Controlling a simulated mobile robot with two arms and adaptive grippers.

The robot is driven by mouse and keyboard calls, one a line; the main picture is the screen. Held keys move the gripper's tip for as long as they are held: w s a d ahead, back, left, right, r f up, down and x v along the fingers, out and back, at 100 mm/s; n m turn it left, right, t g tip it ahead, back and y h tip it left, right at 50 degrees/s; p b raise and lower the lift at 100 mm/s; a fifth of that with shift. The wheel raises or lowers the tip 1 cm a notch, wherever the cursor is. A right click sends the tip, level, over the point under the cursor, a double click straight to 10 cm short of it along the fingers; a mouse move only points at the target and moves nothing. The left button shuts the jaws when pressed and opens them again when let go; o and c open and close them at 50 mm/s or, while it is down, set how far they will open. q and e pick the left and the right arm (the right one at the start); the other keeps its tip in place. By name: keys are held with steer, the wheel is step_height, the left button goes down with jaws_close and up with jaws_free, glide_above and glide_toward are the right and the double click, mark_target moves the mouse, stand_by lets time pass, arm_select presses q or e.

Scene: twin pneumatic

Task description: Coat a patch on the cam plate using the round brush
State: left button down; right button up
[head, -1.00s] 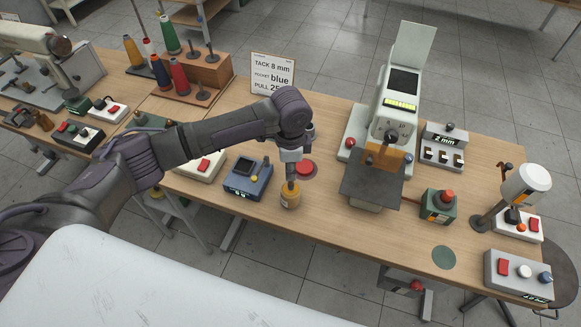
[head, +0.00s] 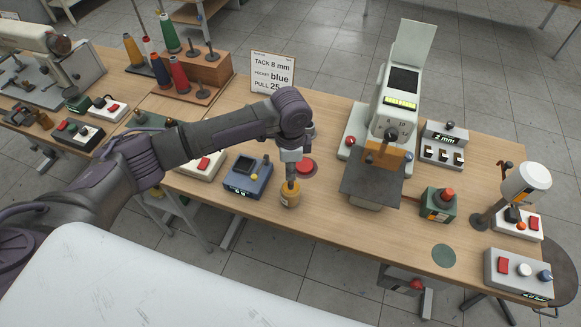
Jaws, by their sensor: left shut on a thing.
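My left gripper (head: 291,174) points down directly above a small amber jar (head: 290,196) near the front edge of the table. It is shut on a thin upright thing, probably the round brush, whose lower end meets or enters the jar's top. Its shape is mostly hidden by the fingers and too small to make out. A dark flat plate (head: 366,187) with an orange piece (head: 388,153) above it sits at the white machine to the right. I cannot tell whether either is the cam plate. My right gripper is not in view.
A blue box with a display (head: 244,180) stands left of the jar, and a red disc (head: 306,167) lies behind it. The white machine (head: 395,100) rises to the right. Bare wood (head: 325,208) lies right of the jar.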

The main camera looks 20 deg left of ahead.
arm_select(q)
steer(key=shift+f+p, duration=0.1)
steer(key=shift+p, duration=0.2)
stand_by(0.7)
steer(key=shift+s, duration=0.1)
stand_by(0.6)
step_height(320, 180, up, 7)
steer(key=p, duration=0.8)
stand_by(0.5)
